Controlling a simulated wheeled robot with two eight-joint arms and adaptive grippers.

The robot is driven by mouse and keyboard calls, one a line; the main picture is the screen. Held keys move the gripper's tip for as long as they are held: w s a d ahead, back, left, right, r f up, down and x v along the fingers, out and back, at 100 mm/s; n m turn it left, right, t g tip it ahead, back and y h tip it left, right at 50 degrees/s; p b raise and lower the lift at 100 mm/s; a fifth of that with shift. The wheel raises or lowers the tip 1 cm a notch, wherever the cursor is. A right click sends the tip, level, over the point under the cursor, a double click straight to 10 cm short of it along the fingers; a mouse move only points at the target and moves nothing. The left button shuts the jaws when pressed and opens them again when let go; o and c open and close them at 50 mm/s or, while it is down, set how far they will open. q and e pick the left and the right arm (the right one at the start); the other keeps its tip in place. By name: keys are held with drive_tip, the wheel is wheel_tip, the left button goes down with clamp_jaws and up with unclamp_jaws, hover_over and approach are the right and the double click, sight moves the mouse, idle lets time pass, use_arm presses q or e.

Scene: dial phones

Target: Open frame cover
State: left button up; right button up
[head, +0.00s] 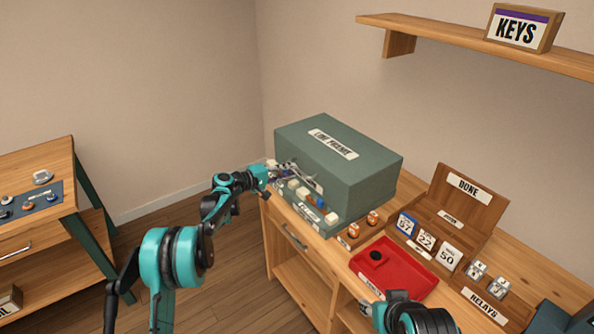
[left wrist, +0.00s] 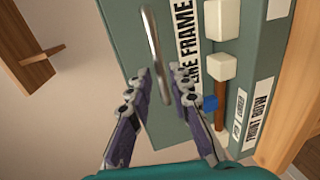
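The frame cover (head: 372,182) is a grey-green box lid labelled LINE FRAME, sitting down at the back of the bench. In the left wrist view its green face (left wrist: 160,128) fills the middle. A metal bar handle (left wrist: 154,45) stands out from it. My left gripper (head: 288,170) is at the cover's front left; in the left wrist view its fingers (left wrist: 160,88) are apart, with the handle's end between them and no clear contact. Part of my right arm shows at the bottom of the head view; its fingertips cannot be made out.
White blocks (head: 303,192) line the frame's front row. A red tray (head: 405,277), number cards (head: 427,240), a DONE box (head: 466,186) and relays (head: 476,269) stand to the right. A shelf (head: 450,42) with a KEYS box hangs above. Another table (head: 50,160) is at left.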

use_arm(q)
drive_tip(key=x, duration=0.2)
drive_tip(key=shift+w+d+f+b, duration=0.25)
drive_tip(key=shift+f+b, duration=0.05)
drive_tip(key=shift+b, duration=0.05)
drive_tip(key=shift+w+d, duration=0.35)
drive_tip(key=shift+d, duration=0.2)
clamp_jaws()
